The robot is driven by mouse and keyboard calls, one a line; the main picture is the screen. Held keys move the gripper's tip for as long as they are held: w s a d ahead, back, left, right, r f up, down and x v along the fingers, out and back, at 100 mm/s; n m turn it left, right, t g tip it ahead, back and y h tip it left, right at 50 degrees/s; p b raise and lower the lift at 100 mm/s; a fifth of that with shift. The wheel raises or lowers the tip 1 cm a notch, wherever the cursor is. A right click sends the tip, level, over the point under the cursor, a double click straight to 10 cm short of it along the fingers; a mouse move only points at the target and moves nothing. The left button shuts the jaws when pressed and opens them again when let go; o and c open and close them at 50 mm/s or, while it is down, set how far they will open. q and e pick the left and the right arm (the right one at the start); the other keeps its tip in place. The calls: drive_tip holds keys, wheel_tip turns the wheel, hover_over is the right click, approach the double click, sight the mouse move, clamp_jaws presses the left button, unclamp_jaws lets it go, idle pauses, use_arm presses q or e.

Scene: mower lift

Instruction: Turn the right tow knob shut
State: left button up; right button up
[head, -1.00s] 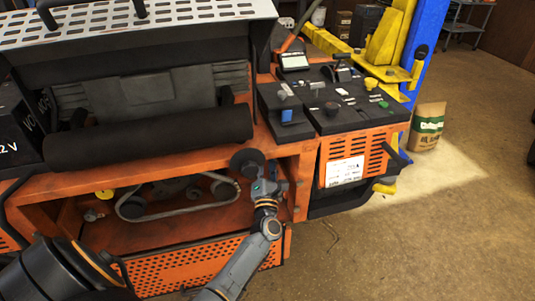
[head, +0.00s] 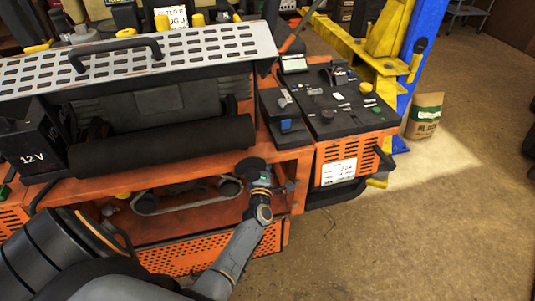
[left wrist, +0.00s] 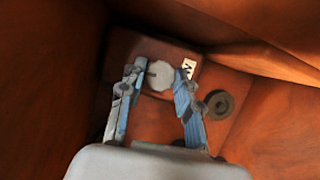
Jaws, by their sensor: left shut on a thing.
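The tow knob (left wrist: 159,76) is a pale grey, many-sided knob on a reddish box inside the orange bay, seen in the left wrist view. My left gripper (left wrist: 160,80) has a finger on each side of it and is shut on it. A small white label (left wrist: 188,68) with a dark mark sits just right of the knob. In the head view, my left gripper (head: 264,187) reaches into the right end of the mower's open front bay, beside a black round disc (head: 250,168). The knob is hidden there. My right gripper is not in view.
Orange bay walls (left wrist: 265,55) stand close around the gripper. A dark round disc (left wrist: 220,104) lies right of the fingers. In the head view, a belt and pulleys (head: 185,195) are left of the gripper, and a black control panel (head: 335,105) is above right.

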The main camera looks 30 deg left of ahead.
use_arm(q)
drive_tip(key=shift+m, duration=0.3)
drive_tip(key=o, duration=1.1)
drive_tip(key=shift+s+d, duration=0.1)
drive_tip(key=v, duration=1.1)
drive_tip(key=shift+s+d+r, duration=0.1)
drive_tip(key=shift+s+d, duration=0.05)
drive_tip(key=shift+s, duration=0.25)
